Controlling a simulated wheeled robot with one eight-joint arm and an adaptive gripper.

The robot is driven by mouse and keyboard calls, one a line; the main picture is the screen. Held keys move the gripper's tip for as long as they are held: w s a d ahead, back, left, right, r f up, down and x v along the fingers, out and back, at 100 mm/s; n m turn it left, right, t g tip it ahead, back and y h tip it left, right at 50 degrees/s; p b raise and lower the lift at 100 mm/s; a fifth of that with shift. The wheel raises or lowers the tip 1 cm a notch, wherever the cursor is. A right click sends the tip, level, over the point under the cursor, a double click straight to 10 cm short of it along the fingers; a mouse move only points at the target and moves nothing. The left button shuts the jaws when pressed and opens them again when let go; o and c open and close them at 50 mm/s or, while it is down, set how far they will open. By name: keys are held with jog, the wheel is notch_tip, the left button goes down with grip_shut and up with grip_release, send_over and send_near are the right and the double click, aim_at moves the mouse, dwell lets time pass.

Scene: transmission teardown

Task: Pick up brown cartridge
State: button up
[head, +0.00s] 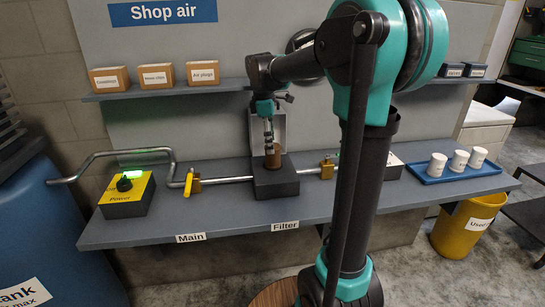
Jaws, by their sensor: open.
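The brown cartridge (273,161) is a small brown cylinder standing upright on a dark block (276,184) above the "Filter" label. My gripper (269,147) points down directly over the cartridge, with its fingertips close to the cartridge's top. The jaws are open. The view is too small to tell whether the fingers touch the cartridge or reach around its sides.
A pipe with yellow valves (192,183) runs into the block from both sides. A yellow power box (127,194) stands left. White cylinders (437,164) stand on a blue tray (449,178) at right. A yellow bin (461,232) stands below. A shelf (165,90) hangs behind.

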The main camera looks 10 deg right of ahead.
aim_at(274, 156)
jog(key=shift+d+f, duration=0.25)
jog(key=shift+f, duration=0.85)
jog(key=shift+d+f, duration=0.2)
jog(key=shift+f, duration=0.85)
jog(key=shift+d+f, duration=0.25)
jog(key=shift+f, duration=0.85)
jog(key=shift+c, duration=0.3)
jog(key=c, duration=1.3)
jog(key=shift+o, duration=0.2)
jog(key=shift+r, duration=0.15)
